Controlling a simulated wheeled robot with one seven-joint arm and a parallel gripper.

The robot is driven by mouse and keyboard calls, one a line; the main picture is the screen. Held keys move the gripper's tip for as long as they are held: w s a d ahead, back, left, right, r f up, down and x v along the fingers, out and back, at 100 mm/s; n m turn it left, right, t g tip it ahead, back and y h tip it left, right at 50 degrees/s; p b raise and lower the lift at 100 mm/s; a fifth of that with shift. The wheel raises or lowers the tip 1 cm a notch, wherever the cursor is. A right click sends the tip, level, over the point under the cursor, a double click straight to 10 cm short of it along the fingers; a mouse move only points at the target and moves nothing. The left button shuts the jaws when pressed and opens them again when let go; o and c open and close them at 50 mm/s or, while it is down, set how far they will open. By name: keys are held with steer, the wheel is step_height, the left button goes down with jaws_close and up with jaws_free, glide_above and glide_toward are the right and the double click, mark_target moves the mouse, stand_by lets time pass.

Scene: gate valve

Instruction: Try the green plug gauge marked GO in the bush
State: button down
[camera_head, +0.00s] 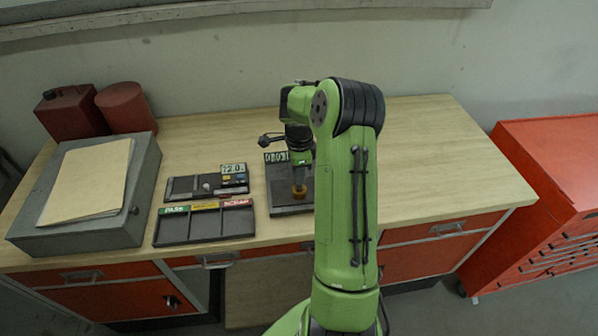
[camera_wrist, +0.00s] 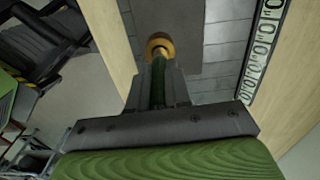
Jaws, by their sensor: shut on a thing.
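My gripper (camera_wrist: 158,88) is shut on the green plug gauge (camera_wrist: 158,78), which points away from the jaws in the wrist view. The far end of the gauge lines up with the brass-coloured bush (camera_wrist: 160,42). I cannot tell whether the tip is inside the bush or just above it. In the head view the bush (camera_head: 299,191) stands on a dark grey plate (camera_head: 290,209), below my gripper (camera_head: 300,170). The jaws and gauge are hard to make out there. No GO marking is readable.
A marked strip (camera_wrist: 262,45) stands beside the plate. Left of it are a gauge tray (camera_head: 180,188) and a sorting tray (camera_head: 203,226) with PASS and SCRAP labels. A grey box (camera_head: 130,215) bears a folder (camera_head: 88,180). The bench's right side is clear.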

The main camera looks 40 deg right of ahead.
steer(key=shift+f+b, duration=1.1)
steer(key=shift+f, duration=0.15)
stand_by(0.8)
steer(key=shift+r, duration=0.1)
stand_by(0.6)
steer(key=shift+r+p, duration=2.85)
steer(key=shift+r, duration=1.35)
steer(key=shift+f, duration=0.1)
steer(key=shift+f, duration=0.1)
